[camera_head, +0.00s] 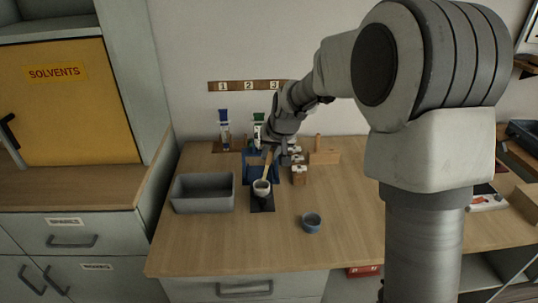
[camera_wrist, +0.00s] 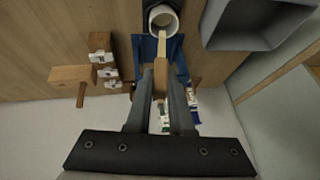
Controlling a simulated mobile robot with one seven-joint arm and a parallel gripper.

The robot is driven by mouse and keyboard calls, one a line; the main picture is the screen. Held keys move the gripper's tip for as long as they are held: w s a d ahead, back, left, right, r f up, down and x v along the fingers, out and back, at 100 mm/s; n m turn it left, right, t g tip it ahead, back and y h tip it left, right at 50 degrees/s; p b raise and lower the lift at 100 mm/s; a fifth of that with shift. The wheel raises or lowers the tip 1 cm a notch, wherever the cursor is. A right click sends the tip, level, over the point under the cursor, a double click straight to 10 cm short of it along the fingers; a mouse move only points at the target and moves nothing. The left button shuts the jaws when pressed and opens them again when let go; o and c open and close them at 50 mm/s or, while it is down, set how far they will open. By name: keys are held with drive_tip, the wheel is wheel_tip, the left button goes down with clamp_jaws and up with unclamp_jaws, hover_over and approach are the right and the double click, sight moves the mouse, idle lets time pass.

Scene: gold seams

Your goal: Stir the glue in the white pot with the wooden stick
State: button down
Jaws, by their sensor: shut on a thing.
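The white pot (camera_head: 262,188) stands upright on a dark mat (camera_head: 262,205) near the middle of the bench. It also shows at the top of the wrist view (camera_wrist: 152,20). The wooden stick (camera_head: 267,168) is tilted, its lower end at the pot's mouth. In the wrist view the stick (camera_wrist: 162,50) runs from between my fingers toward the pot. My gripper (camera_head: 271,149) is above and behind the pot. In the wrist view my gripper (camera_wrist: 161,75) is shut on the stick. The glue and the depth of the stick's tip cannot be made out.
A grey bin (camera_head: 203,193) stands left of the pot, and a small blue-grey cup (camera_head: 312,222) sits to the front right. A blue holder (camera_head: 250,172) is behind the pot. Wooden blocks (camera_head: 324,155) and upright tubes (camera_head: 224,130) stand toward the wall. The front bench is mostly clear.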

drive_tip(key=shift+r, duration=0.1)
drive_tip(key=shift+r+p, duration=1.75)
drive_tip(key=shift+r, duration=0.8)
